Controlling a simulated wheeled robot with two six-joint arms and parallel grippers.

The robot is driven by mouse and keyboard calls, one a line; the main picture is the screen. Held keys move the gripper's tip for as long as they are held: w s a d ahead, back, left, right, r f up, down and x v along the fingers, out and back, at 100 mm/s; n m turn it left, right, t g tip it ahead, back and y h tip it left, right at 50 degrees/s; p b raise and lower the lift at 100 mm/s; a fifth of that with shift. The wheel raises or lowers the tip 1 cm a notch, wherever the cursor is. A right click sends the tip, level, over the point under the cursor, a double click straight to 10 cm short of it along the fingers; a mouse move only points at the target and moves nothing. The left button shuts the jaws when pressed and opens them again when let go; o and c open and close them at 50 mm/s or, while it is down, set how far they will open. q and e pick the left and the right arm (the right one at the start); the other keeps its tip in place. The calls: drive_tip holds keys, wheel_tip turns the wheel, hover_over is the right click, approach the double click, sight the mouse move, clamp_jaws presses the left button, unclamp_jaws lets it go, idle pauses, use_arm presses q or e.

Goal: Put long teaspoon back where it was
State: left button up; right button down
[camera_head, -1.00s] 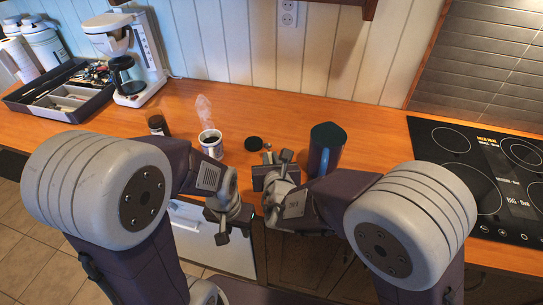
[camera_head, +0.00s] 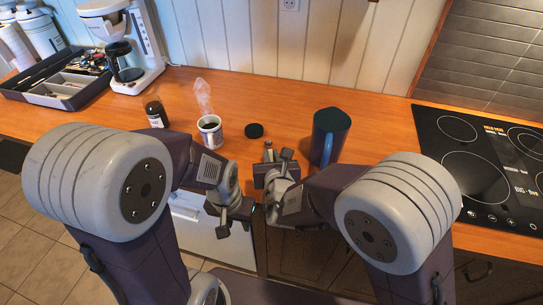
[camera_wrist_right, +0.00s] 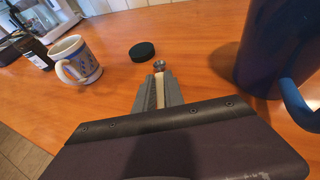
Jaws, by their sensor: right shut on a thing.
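My right gripper (camera_wrist_right: 160,88) is shut on a slim thing in the right wrist view. A small shiny metal end (camera_wrist_right: 159,66) shows at its fingertips and looks like part of the long teaspoon; the rest is hidden between the fingers. In the head view the right gripper (camera_head: 275,154) is over the counter's front, between the mug and the blue pitcher. The dark utensil tray (camera_head: 82,103) with light compartments and several utensils stands at the far left. My left gripper (camera_head: 222,230) hangs low in front of the counter, away from the objects; its jaw opening is unclear.
A steaming white-and-blue mug (camera_head: 210,135), a dark jar (camera_head: 155,115) and a round black lid (camera_head: 254,131) stand left of the right gripper. A dark blue pitcher (camera_head: 329,138) is close on its right. A coffee maker (camera_head: 128,50) stands beside the tray. The stove (camera_head: 480,165) is at right.

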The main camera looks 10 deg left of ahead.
drive_tip(key=shift+f+b, duration=0.45)
drive_tip(key=shift+b, duration=0.05)
drive_tip(key=c, duration=1.3)
unclamp_jaws()
drive_tip(key=shift+c, duration=0.2)
drive_tip(key=v, duration=0.9)
